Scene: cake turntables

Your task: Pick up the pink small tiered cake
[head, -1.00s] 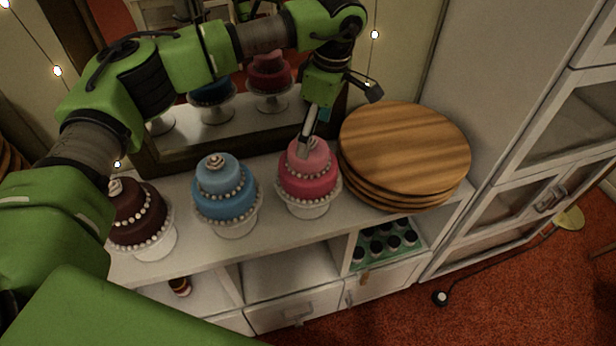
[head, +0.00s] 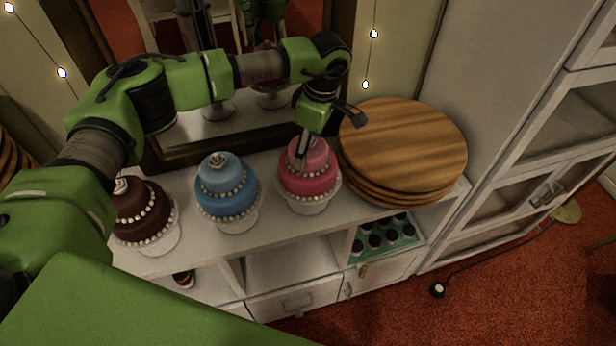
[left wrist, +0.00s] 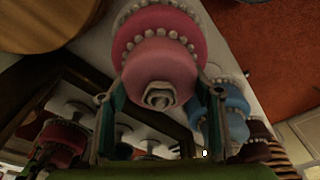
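The pink tiered cake (head: 309,182) stands upright on a white pedestal stand on the white cabinet top. In the left wrist view the pink cake (left wrist: 160,62) shows from above, its top rosette near the gripper. My left gripper (head: 304,150) points down at the cake's upper tier. In the left wrist view the left gripper (left wrist: 160,110) is open, with one finger on either side of the top tier. I cannot tell whether the fingers touch it. My right gripper is not in view.
A blue cake (head: 227,190) and a dark brown cake (head: 143,212) stand to the left. Stacked round wooden boards (head: 405,145) lie close on the right. A framed mirror (head: 190,152) stands behind. Small jars (head: 385,235) sit in the shelf below.

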